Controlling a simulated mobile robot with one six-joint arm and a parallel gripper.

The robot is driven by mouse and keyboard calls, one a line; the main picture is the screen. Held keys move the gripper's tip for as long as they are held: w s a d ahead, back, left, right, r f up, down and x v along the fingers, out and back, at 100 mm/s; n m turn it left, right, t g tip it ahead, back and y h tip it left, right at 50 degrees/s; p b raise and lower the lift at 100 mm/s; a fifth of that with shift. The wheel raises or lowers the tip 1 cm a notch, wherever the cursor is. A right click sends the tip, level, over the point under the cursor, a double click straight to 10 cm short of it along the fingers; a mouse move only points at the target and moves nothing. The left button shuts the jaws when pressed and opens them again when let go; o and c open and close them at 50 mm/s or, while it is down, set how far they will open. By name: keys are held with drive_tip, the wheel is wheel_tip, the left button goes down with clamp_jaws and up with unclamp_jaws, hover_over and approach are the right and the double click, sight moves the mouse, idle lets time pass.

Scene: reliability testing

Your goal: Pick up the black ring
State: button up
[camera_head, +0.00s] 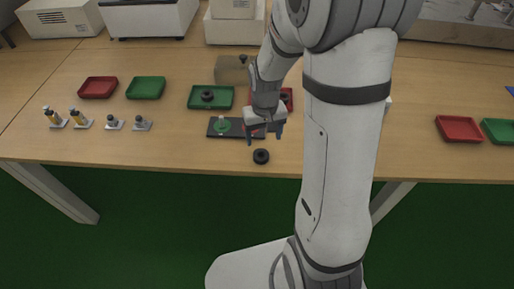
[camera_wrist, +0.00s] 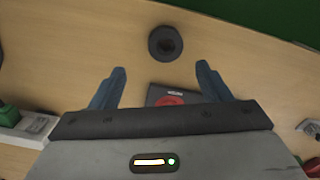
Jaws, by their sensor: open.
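A black ring (camera_head: 261,156) lies flat on the wooden table near its front edge. It also shows in the wrist view (camera_wrist: 165,43), beyond the fingertips and close to the midline between them. My gripper (camera_head: 264,133) is open and empty, above the table just behind the ring. Its two blue fingers (camera_wrist: 161,72) stand wide apart in the wrist view, and neither touches the ring. Another black ring (camera_head: 207,95) lies in the green tray (camera_head: 196,103). A dark object (camera_head: 284,97) in a red tray is partly hidden by my arm.
Small red (camera_head: 98,87) and green (camera_head: 146,88) trays and several small fittings (camera_head: 82,119) stand at left.

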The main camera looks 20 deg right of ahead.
sight(260, 157)
drive_tip(key=f, duration=0.5)
drive_tip(key=a+f, duration=0.1)
drive_tip(key=f, duration=0.1)
drive_tip(key=shift+w+f, duration=0.15)
drive_tip(key=shift+f, duration=0.25)
drive_tip(key=shift+c, duration=0.3)
drive_tip(key=c, duration=1)
